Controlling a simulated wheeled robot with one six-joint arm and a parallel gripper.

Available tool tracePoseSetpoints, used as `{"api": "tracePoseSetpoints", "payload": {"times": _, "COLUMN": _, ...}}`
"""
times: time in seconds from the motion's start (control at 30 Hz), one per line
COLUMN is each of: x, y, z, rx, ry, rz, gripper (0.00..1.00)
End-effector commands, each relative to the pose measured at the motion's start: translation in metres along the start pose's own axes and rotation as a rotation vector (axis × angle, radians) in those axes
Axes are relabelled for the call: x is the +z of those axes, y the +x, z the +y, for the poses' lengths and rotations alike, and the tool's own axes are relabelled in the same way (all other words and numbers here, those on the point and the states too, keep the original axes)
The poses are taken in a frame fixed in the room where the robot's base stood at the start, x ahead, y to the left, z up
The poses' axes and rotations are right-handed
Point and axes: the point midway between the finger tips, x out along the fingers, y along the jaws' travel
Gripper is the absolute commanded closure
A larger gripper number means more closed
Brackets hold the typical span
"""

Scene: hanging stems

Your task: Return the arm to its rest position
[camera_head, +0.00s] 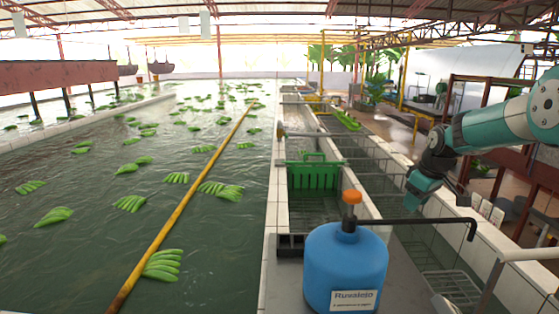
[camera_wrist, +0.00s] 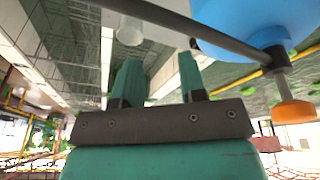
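My arm, teal and white, enters at the right of the head view, bent with its end pointing down. My gripper (camera_head: 418,192) hangs over the tiled channel, just above the black spout in the head view. In the wrist view, its two teal fingers (camera_wrist: 159,80) stand apart with nothing held between them. The black spout (camera_head: 420,221) of the blue tank sprayer passes close by; it also crosses beyond the fingertips in the wrist view (camera_wrist: 215,37). Whether it touches the gripper cannot be told.
The blue sprayer tank (camera_head: 345,262) with an orange knob (camera_head: 352,197) stands in the front middle. Green crate (camera_head: 313,176) sits in the channel behind it. A wide pool with floating banana bunches (camera_head: 163,264) and a yellow pole (camera_head: 185,215) lies left. A tiled wall (camera_head: 490,240) runs right.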

Motion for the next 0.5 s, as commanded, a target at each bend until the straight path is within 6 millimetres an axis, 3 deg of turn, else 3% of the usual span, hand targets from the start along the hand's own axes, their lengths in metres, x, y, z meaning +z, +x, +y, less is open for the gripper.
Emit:
{"api": "tracePoseSetpoints", "payload": {"times": 0.07, "x": 0.0, "y": 0.0, "z": 0.0, "rx": 0.0, "ry": 0.0, "rz": 0.0, "gripper": 0.62}}
{"api": "tracePoseSetpoints", "payload": {"times": 0.27, "x": -0.001, "y": -0.009, "z": -0.028, "rx": -0.021, "ry": -0.003, "rz": 0.005, "gripper": 0.62}}
{"api": "tracePoseSetpoints", "payload": {"times": 0.5, "x": 0.003, "y": -0.024, "z": -0.076, "rx": -0.056, "ry": -0.005, "rz": 0.012, "gripper": 0.62}}
